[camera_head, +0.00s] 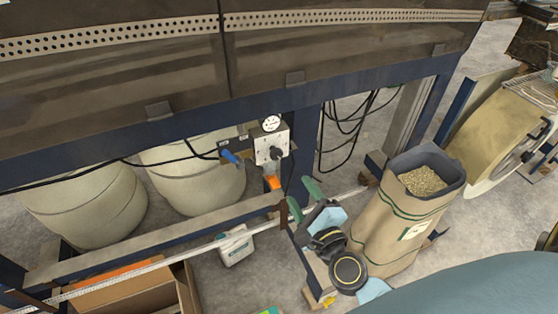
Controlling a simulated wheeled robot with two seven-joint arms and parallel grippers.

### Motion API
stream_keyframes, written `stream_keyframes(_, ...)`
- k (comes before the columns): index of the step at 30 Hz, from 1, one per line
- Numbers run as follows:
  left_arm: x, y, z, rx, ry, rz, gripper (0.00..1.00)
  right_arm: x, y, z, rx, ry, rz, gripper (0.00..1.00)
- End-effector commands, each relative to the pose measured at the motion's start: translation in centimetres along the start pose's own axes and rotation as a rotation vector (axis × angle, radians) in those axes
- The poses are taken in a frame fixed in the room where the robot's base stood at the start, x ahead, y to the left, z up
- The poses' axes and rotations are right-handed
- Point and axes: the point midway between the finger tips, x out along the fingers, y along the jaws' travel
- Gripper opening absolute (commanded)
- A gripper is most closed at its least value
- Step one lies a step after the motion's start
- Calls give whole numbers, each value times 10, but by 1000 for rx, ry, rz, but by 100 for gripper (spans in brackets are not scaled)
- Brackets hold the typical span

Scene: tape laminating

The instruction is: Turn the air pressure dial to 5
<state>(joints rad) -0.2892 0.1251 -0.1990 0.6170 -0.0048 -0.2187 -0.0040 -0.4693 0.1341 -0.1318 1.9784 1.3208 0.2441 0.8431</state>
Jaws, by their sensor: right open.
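The air pressure unit (262,143) is a pale box on the blue frame post, near the middle of the head view. A round white gauge (271,123) sits on its top; its reading is too small to tell. A dark knob (276,153) is on its front face, and I take it as the dial. My right gripper (304,199) is below and to the right of the unit, apart from it. Its two green fingers are spread, with nothing between them. My left gripper is out of view.
A blue handle (230,156) and an orange part (272,183) are close to the unit. Black cables (352,125) hang to its right. A large sack of pellets (395,215) stands right of my right arm. A white jug (235,246) and cardboard box (135,292) are lower left.

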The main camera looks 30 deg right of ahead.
Motion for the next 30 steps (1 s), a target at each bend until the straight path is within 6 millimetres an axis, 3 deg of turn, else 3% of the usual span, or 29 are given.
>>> stream_keyframes(8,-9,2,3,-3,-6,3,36,45,-3,2,3,-1,-5,53)
stream_keyframes(18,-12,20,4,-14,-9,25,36,108,-1,2,0,-2,-1,53)
stream_keyframes(24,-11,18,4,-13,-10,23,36,127,0,1,-1,-2,0,53)
stream_keyframes(30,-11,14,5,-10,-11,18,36,130,0,1,-2,-1,1,53)
